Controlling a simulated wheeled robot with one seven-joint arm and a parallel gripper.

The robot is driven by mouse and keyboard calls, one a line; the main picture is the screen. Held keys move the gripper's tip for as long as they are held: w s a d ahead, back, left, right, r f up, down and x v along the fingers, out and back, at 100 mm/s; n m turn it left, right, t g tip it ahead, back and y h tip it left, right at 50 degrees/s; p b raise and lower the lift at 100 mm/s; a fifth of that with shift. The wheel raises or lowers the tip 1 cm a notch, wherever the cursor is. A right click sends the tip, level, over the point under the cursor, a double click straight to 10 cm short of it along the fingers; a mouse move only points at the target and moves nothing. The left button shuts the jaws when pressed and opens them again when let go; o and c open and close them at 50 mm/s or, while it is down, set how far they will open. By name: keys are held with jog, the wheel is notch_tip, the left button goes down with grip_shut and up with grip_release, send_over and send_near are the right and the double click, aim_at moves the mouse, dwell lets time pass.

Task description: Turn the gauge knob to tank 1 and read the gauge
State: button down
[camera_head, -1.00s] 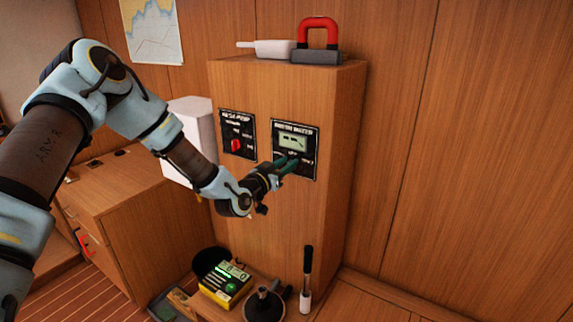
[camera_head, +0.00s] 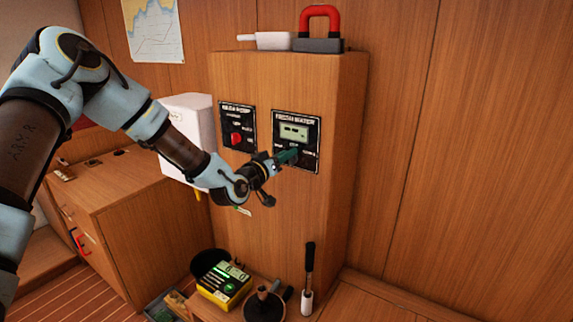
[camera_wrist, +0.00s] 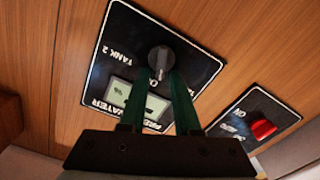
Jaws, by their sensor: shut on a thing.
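The gauge panel (camera_head: 311,118) is a black plate on the wooden cabinet's front, with a pale display (camera_head: 294,131) in its upper part. The dark, round gauge knob (camera_wrist: 161,57) shows in the wrist view, where the panel appears turned over. My gripper (camera_wrist: 160,76) has its two green fingers around the knob and is shut on it. In the head view, my gripper (camera_head: 292,156) covers the knob. The label "TANK 2" lies left of the knob in the wrist view; a finger partly hides the opposite label. The display reading is too small to tell.
A second black panel with a red knob (camera_head: 236,139) is left of the gauge. A red-handled block (camera_head: 319,44) and a white item (camera_head: 268,40) lie on the cabinet top. A yellow meter (camera_head: 224,286) and a black-handled tool (camera_head: 308,278) stand below.

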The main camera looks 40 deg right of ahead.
jog(key=shift+w+a+f+n+b, duration=0.1)
jog(key=shift+f+n+b, duration=0.2)
jog(key=shift+n+b, duration=0.6)
jog(key=shift+a+f+n+b, duration=0.1)
jog(key=shift+f+n+b, duration=0.35)
jog(key=shift+n, duration=0.75)
jog(key=shift+r, duration=0.15)
jog(key=c, duration=1)
grip_release()
jog(key=shift+o, duration=0.4)
jog(key=shift+r, duration=0.15)
jog(key=shift+w+d+r, duration=0.1)
jog(key=b+v, duration=0.3)
jog(key=v, duration=0.8)
